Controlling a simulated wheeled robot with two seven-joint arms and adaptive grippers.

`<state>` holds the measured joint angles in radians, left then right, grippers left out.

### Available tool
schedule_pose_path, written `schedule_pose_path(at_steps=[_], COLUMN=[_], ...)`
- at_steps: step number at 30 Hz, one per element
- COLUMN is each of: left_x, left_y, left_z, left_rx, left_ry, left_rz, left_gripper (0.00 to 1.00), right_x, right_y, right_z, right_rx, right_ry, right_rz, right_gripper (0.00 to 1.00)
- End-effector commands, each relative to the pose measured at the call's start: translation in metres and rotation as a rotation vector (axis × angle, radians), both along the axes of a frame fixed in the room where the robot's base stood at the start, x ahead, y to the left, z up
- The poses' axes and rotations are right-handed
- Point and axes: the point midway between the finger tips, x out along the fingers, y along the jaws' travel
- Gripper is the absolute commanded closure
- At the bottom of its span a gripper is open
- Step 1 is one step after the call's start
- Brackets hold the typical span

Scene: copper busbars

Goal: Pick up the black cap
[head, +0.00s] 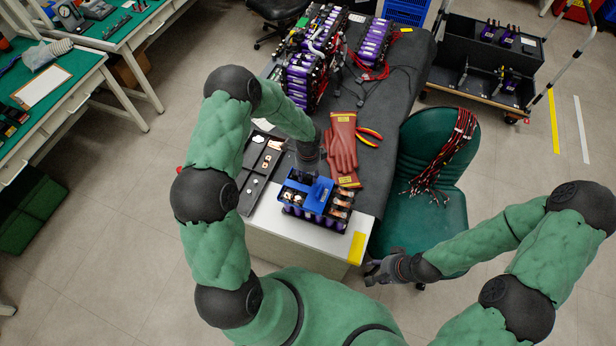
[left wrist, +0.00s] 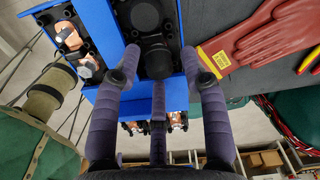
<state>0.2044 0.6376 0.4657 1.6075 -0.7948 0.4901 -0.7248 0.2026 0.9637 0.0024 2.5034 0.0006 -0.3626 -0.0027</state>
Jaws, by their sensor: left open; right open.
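The black cap (left wrist: 156,58) shows in the left wrist view. It sits on the blue-framed module (left wrist: 110,15), which stands on the near end of the table in the head view (head: 321,190). My left gripper (left wrist: 159,62) is open, with its fingers on either side of the cap and a third finger below it; I cannot tell whether they touch it. In the head view my left gripper (head: 308,165) is over the module's far edge and hides the cap. My right gripper (head: 374,272) is open and empty, low beside the table's near right corner.
A green chair (head: 420,200) holding red and black cables stands close to the right. Purple battery packs (head: 305,72) stand farther back.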

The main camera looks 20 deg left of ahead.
Motion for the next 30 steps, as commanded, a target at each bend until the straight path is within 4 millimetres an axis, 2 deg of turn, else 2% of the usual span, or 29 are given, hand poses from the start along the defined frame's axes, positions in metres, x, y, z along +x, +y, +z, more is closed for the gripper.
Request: schedule_pose_path(at_steps=[9, 10, 11, 15, 21, 29, 30], left_x=[-0.0006, -0.0007, -0.0008, -0.001, -0.0012, -0.0012, -0.0011], left_y=[-0.0002, -0.0002, -0.0003, 0.0001, 0.0003, 0.0006, 0.0006], left_z=[-0.006, -0.0061, -0.0061, -0.0064, -0.0067, -0.0054, -0.0039], left_rx=[0.0, 0.0, 0.0, 0.0, 0.0, 0.0, 0.0], left_ry=[0.001, 0.001, 0.001, 0.002, 0.002, 0.002, 0.002], left_rz=[0.0, 0.0, 0.0, 0.0, 0.0, 0.0, 0.0], left_gripper=[0.56, 0.65, 0.69, 0.77, 0.81, 0.81, 0.85], right_x=[0.0, 0.0, 0.0, 0.0001, 0.0001, 0.0001, 0.0001], right_y=[0.0, 0.0, 0.0, 0.0, 0.0, 0.0, 0.0], right_z=[-0.0002, -0.0002, -0.0002, -0.0003, -0.0004, -0.0006, -0.0007], right_rx=[0.0, 0.0, 0.0, 0.0, 0.0, 0.0, 0.0], right_ry=[0.0, 0.0, 0.0, 0.0, 0.0, 0.0, 0.0], right_rz=[0.0, 0.0, 0.0, 0.0, 0.0, 0.0, 0.0], right_gripper=[0.56, 0.56, 0.56, 0.56, 0.56, 0.56, 0.56])
